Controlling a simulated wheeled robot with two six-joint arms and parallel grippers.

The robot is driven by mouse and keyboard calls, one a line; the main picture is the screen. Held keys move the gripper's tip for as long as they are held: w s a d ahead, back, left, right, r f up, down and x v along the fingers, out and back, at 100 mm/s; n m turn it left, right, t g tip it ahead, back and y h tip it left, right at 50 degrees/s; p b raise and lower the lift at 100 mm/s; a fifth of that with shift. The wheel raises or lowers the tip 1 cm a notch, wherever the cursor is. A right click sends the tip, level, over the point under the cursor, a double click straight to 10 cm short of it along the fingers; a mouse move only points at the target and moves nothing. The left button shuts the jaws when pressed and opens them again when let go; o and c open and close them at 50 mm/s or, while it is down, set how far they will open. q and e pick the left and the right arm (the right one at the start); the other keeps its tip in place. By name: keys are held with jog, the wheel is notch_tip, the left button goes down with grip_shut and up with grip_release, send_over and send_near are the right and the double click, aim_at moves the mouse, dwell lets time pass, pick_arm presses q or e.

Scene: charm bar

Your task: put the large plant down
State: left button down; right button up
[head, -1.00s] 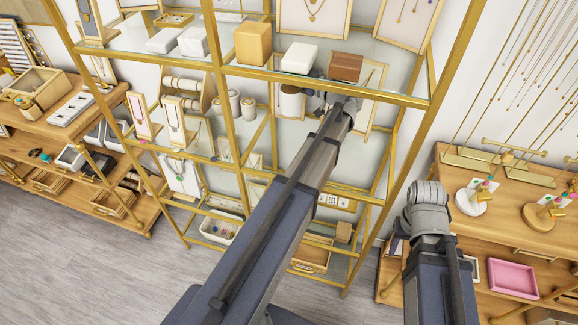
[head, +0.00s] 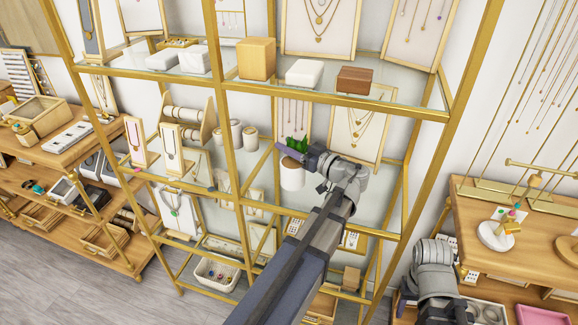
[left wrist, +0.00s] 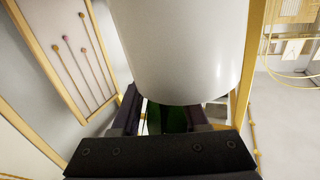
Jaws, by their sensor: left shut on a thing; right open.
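The large plant shows green leaves (head: 297,146) above a white cylindrical pot (head: 292,176) in the head view, inside the right bay of the gold shelf unit. My left gripper (head: 302,156) is shut on the plant from the right. In the left wrist view the white pot (left wrist: 185,50) fills the upper middle, with green (left wrist: 168,117) between the fingers. The pot is at the middle glass shelf (head: 375,205); I cannot tell whether its base touches the glass. My right gripper (head: 434,252) is open and empty at the lower right, its fingertips hard to see.
A gold post (head: 236,165) stands left of the plant, with white canisters (head: 236,133) beyond it. A framed necklace board (head: 358,130) stands behind my left gripper. The upper shelf with boxes (head: 303,73) is overhead. A wooden table (head: 490,255) is at right.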

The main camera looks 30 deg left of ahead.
pick_arm(q)
notch_tip(320, 180, down, 4)
jog(key=b, duration=0.3)
jog(key=shift+b, duration=0.3)
jog(key=shift+r, duration=0.1)
jog(key=shift+c, duration=2.1)
grip_release()
jog(key=s+d, duration=0.2)
jog(key=d, duration=1)
